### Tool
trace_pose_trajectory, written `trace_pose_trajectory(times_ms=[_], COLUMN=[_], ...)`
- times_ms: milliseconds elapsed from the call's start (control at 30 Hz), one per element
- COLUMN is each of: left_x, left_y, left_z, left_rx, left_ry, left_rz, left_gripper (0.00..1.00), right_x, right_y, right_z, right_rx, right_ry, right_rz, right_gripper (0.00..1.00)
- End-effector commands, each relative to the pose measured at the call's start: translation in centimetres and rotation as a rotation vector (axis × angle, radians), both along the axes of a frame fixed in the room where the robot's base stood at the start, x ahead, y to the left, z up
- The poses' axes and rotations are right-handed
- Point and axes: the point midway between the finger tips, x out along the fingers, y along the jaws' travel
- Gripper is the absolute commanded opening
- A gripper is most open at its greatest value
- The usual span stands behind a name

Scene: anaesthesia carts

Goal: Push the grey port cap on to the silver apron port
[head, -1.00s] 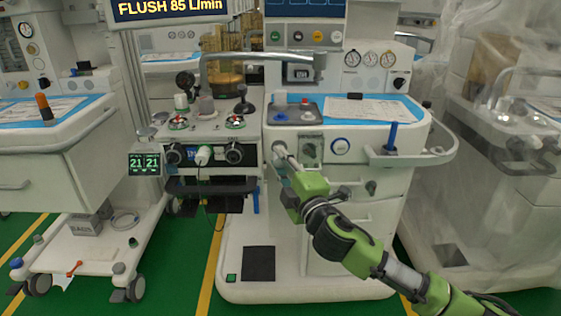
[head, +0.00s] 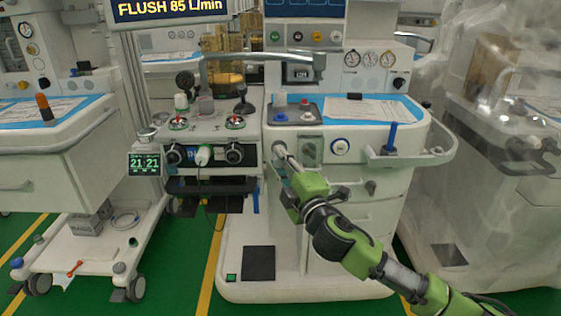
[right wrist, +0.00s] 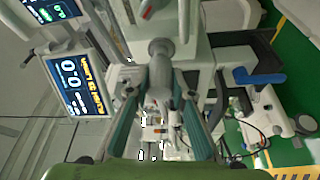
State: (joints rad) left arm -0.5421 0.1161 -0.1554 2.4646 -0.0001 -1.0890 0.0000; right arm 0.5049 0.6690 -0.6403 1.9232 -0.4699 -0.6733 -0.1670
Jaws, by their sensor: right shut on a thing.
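My right gripper (head: 287,163) reaches to the front apron of the middle cart, left of its blue-ringed round fitting. It is shut on the grey port cap (right wrist: 160,78), which sits between the two fingers (right wrist: 160,108) in the right wrist view. A silver-grey round piece (right wrist: 161,47), apparently the apron port, is straight beyond the cap and in line with it. The cap appears to meet it, but I cannot tell how far on it is. In the head view a pale round end (head: 279,148) shows just past the fingertips; fine detail is too small. My left gripper is not in view.
A black shelf (head: 212,186) juts out left of the gripper. A white rail (head: 446,150) with a blue upright handle (head: 392,136) curves out at the right. A wheeled cart (head: 75,235) stands left, a plastic-draped one (head: 510,170) right.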

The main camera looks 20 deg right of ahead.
Motion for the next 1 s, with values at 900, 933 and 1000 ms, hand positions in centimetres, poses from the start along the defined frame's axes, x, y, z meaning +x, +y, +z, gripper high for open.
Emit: trace_pose_trajectory(times_ms=[900,933,1000], left_x=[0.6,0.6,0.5], left_y=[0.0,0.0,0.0], left_z=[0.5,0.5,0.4], left_rx=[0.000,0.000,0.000], left_ry=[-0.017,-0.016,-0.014], left_rz=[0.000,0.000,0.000], left_gripper=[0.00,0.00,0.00], right_x=[2.0,2.1,2.3], right_y=[-0.5,-0.6,-0.6], right_z=[0.1,0.1,0.0], right_rx=[0.001,0.001,0.001], right_ry=[-0.001,-0.001,-0.001], right_rz=[0.000,0.001,0.001], right_gripper=[0.04,0.04,0.04])
